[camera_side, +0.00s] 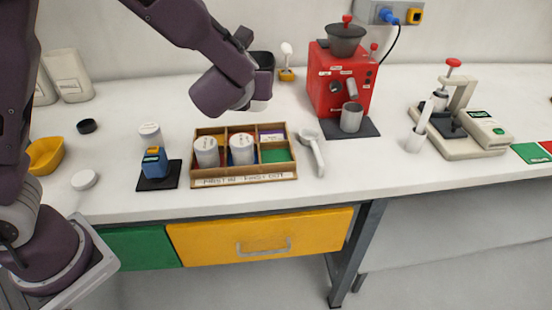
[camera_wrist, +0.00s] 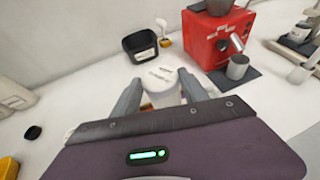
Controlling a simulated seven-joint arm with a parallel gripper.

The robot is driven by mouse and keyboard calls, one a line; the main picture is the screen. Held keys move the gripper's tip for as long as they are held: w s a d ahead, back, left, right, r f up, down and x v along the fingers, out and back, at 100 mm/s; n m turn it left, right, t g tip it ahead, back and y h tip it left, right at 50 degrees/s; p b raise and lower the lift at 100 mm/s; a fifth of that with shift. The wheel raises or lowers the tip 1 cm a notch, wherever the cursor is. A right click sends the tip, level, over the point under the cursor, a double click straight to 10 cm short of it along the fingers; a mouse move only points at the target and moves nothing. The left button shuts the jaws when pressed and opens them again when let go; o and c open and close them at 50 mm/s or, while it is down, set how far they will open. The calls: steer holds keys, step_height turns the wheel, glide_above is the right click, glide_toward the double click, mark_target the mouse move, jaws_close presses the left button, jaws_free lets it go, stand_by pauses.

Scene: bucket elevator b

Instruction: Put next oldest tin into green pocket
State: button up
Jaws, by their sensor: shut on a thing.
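My gripper (camera_wrist: 163,88) is shut on a white tin (camera_wrist: 162,75), with a finger on each side of it in the wrist view. In the side view my gripper (camera_side: 254,103) hangs above and behind the wooden tray (camera_side: 243,181), with the tin mostly hidden. The tray is divided into pockets; the green pocket (camera_side: 276,156) at its front right is empty. One white tin (camera_side: 206,152) stands at the tray's left, and another white tin (camera_side: 242,149) with coloured marks stands in the middle. The tray's front label seems to read "first in first out".
A blue device (camera_side: 154,163) on a black pad and a white tin (camera_side: 150,135) stand left of the tray. A portafilter-like tool (camera_side: 315,152) lies just right of it. A red grinder (camera_side: 340,82) and a black bin (camera_wrist: 140,45) stand behind.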

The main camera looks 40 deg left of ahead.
steer(key=w+d+m+h, duration=0.2)
steer(key=d, duration=0.3)
steer(key=shift+t, duration=0.5)
steer(key=f, duration=1.4)
steer(key=shift+s+a+f, duration=0.2)
steer(key=shift+a+f, duration=0.05)
steer(key=shift+f, duration=0.15)
steer(key=shift+f, duration=0.1)
steer(key=o, duration=1.2)
